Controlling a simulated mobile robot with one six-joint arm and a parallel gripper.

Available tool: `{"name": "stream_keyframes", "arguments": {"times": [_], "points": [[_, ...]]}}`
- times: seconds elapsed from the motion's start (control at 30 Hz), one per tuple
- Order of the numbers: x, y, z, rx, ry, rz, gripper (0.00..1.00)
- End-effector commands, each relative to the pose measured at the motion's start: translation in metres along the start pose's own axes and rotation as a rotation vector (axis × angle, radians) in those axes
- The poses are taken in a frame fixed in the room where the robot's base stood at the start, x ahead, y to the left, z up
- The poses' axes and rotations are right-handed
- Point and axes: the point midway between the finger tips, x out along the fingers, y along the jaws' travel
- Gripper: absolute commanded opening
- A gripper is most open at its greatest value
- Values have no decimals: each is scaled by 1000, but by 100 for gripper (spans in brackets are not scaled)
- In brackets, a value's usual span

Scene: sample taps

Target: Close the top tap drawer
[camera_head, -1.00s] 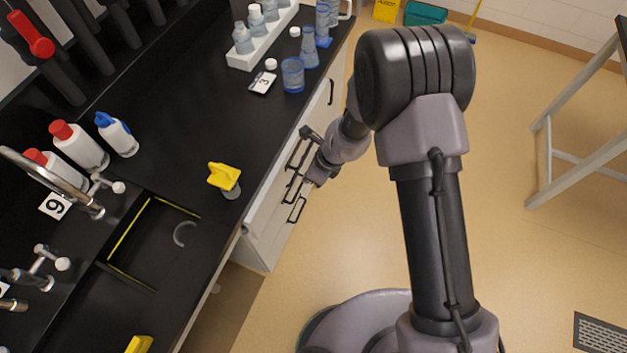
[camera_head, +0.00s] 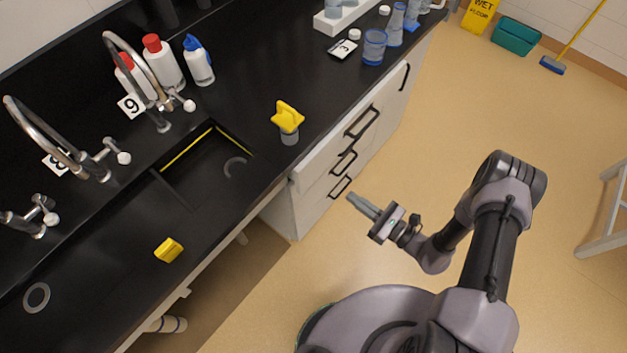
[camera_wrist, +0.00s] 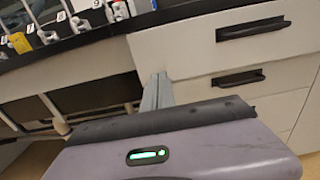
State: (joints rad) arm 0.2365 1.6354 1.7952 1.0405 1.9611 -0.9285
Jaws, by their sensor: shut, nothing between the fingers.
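The white top tap drawer (camera_head: 322,156) is under the black counter, with a black handle (camera_head: 362,122). In the wrist view its front (camera_wrist: 185,50) and handle (camera_wrist: 253,29) are seen from close by. Its front looks close to the cabinet face; I cannot tell whether a small gap is left. My gripper (camera_head: 352,199) is shut and empty, apart from the drawers, in front of the lower ones over the floor. Its fingers (camera_wrist: 157,92) show together in the wrist view, pointing at the cabinet.
Lower drawers with black handles (camera_head: 345,161) sit below. The counter (camera_head: 225,195) carries a sink, taps, bottles (camera_head: 162,62), a yellow-topped item (camera_head: 288,120) and a yellow block (camera_head: 169,249). Open space lies under the counter left of the drawers.

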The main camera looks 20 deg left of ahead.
Motion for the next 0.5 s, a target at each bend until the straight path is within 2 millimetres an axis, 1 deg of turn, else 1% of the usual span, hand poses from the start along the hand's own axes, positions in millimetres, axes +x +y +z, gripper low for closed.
{"name": "stream_keyframes", "arguments": {"times": [0.03, 0.1, 0.3, 0.4, 0.5], "points": [[11, 2, -2, -1, 1, 7, 0], [27, 2, -1, -1, 1, 8, 0], [71, 2, -2, -1, 1, 9, 0], [90, 2, -2, -2, 2, 8, 0], [105, 2, -2, 0, 2, 7, 0]]}}
